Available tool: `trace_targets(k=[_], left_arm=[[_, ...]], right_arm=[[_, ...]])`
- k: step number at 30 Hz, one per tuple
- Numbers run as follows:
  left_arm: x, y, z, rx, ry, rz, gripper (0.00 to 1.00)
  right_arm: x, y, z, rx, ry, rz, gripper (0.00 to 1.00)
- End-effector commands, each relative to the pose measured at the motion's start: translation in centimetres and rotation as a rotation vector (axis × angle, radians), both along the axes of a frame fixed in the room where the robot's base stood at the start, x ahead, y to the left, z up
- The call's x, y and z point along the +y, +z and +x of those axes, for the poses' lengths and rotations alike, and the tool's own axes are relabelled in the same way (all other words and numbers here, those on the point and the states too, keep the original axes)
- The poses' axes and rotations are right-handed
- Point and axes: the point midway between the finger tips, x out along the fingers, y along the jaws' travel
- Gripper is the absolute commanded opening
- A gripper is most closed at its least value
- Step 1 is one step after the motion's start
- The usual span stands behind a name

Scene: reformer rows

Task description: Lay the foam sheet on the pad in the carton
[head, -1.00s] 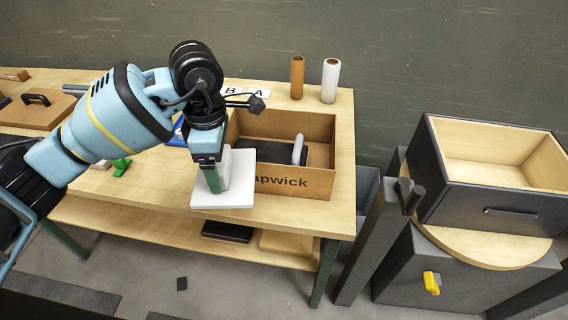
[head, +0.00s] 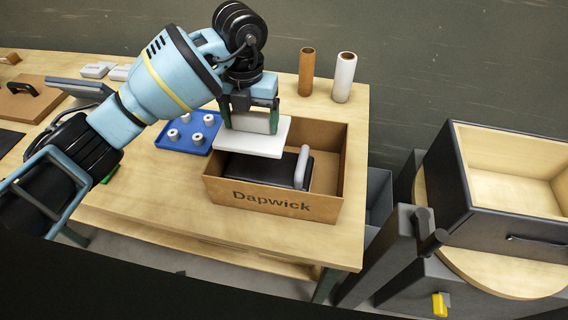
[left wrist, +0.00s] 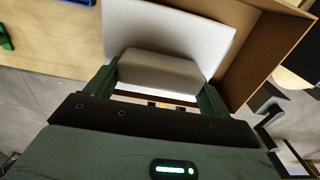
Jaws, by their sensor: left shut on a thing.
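The white foam sheet (head: 262,143) has a raised white block on top, and my left gripper (head: 250,118) is shut on that block. The sheet is held roughly flat over the left rear part of the open brown carton (head: 272,201), marked "Dapwick". In the left wrist view the foam sheet (left wrist: 165,28) fills the top, with the block between the fingers of the left gripper (left wrist: 158,80). Inside the carton lies a black pad (head: 262,170), partly hidden under the sheet, with a grey rounded bar (head: 302,166) at its right end. My right gripper is not in view.
A blue tray (head: 190,134) with several white rollers stands left of the carton. A brown roll (head: 306,72) and a white roll (head: 344,77) stand behind it. An open-topped dark drawer box (head: 510,185) is at right.

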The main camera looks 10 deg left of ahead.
Motion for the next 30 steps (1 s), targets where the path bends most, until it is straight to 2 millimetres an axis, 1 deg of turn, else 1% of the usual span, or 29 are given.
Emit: trace_targets(k=[5, 8, 12, 15, 17, 19, 25, 28, 30], left_arm=[[0.0, -0.2, 0.0, 0.001, 0.007, 0.0, 0.59], [0.0, -1.3, -0.1, 0.005, 0.006, 0.0, 0.59], [0.0, -3.8, -0.1, 0.005, 0.005, 0.0, 0.59], [0.0, -5.3, -0.1, 0.004, 0.005, -0.001, 0.59], [0.0, -5.8, -0.1, 0.003, 0.005, 0.0, 0.59], [0.0, -6.2, 0.0, 0.001, 0.005, 0.0, 0.59], [0.0, -6.5, 0.0, 0.0, 0.004, -0.001, 0.59], [0.0, -7.4, -0.1, 0.003, 0.003, -0.001, 0.59], [0.0, -8.4, -0.1, 0.004, 0.004, 0.0, 0.59]], right_arm=[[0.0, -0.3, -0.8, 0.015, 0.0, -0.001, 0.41], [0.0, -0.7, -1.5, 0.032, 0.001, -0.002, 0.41], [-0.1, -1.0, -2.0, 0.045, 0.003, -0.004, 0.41], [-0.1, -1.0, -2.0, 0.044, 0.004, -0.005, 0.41], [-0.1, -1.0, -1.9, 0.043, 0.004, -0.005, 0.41], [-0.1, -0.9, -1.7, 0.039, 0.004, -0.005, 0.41], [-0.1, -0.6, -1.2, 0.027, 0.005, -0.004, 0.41], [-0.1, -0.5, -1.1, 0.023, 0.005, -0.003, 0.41], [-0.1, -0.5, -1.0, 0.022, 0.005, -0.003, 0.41]])
